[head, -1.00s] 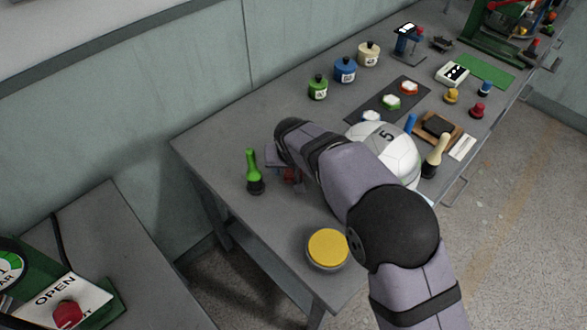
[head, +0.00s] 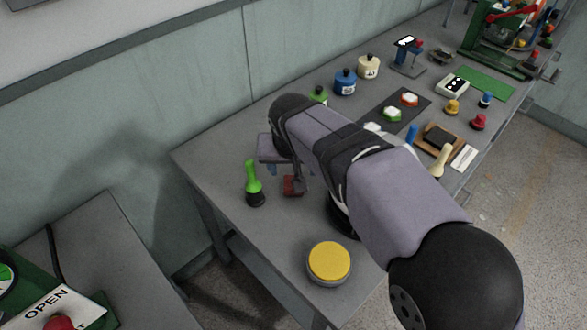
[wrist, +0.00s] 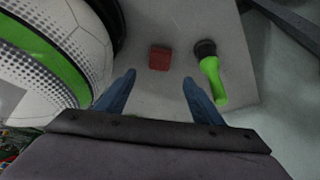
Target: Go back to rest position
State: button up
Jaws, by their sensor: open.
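My gripper (wrist: 158,88) is open and empty in the wrist view, its two blue fingers apart above the table. A small red block (wrist: 159,58) sits on the table ahead of the fingers and also shows in the head view (head: 292,187).
A yellow round button (head: 329,262) is at the table's near end. Green, blue (head: 345,82) and cream (head: 369,67) weights stand along the back. A dark mat (head: 385,104) and small coloured pieces lie farther right. A second table (head: 120,255) is at lower left.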

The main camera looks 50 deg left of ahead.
dwell(0.3)
jog(key=w+d+r+t+p, duration=0.2)
jog(key=w+d+r+p, duration=0.3)
jog(key=w+d+r, duration=0.5)
jog(key=w+d+r+t+p, duration=0.2)
jog(key=w+d+r+p, duration=0.2)
jog(key=w+d+r, duration=0.55)
jog(key=s+d+f+m+g+h+b, duration=0.1)
jog(key=s+d+f+m+h, duration=0.1)
jog(key=d+f, duration=0.5)
jog(key=s+d+f+m+g+h, duration=0.1)
jog(key=s+d+f+g, duration=0.15)
jog(key=d, duration=0.75)
jog(key=s+d+f+m+g, duration=0.2)
jog(key=s+d+f+m, duration=0.1)
jog(key=s+d+f, duration=0.3)
jog(key=s+d+f+m+g, duration=0.1)
jog(key=s+d+f+m, duration=0.2)
jog(key=s+d+f, duration=0.3)
jog(key=s+d+b, duration=0.1)
jog(key=s+d, duration=0.2)
jog(key=s, duration=0.2)
jog(key=shift+d+g, duration=0.15)
jog(key=shift+g, duration=0.2)
